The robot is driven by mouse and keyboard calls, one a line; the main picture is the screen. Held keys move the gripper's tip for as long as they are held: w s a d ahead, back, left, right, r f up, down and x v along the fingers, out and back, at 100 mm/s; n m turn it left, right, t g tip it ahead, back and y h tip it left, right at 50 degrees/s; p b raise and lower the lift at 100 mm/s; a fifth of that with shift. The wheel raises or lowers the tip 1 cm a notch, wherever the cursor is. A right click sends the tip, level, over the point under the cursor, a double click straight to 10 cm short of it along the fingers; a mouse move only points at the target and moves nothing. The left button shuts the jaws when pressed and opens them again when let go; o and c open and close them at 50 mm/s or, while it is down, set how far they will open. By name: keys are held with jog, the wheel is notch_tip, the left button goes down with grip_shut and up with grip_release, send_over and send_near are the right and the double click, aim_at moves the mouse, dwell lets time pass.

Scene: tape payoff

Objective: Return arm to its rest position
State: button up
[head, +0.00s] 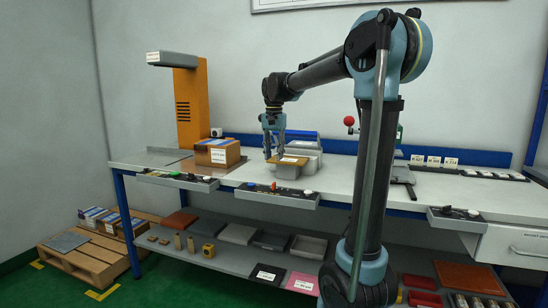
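My arm reaches from the right side of the head view over the bench and bends down at its end. My gripper (274,153) points down above the middle of the bench. Its two fingers look apart, with nothing visible held between them. The fingertips are close to the left edge of a small grey box with a tan top (289,161). I cannot tell whether they touch it.
The bench (340,182) carries a cardboard box (217,153) left of my gripper and an orange post (190,105) behind it. Grey bins (302,145) stand behind the gripper. A red knob (349,121) is near my arm.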

jog(key=s+d+f+n, duration=0.1)
jog(key=s+d+f, duration=0.2)
jog(key=s+d, duration=0.55)
jog(key=s+d+f+n+t, duration=0.1)
jog(key=s+d+f, duration=0.4)
jog(key=s+f, duration=0.5)
jog(key=s+d+f+n+t, duration=0.1)
jog(key=s+d+f, duration=0.4)
jog(key=s+f, duration=0.6)
jog(key=shift+s+f+n, duration=0.15)
jog(key=shift+s+n, duration=0.45)
jog(key=shift+s, duration=0.5)
jog(key=shift+w+f, duration=0.2)
jog(key=shift+w, duration=0.25)
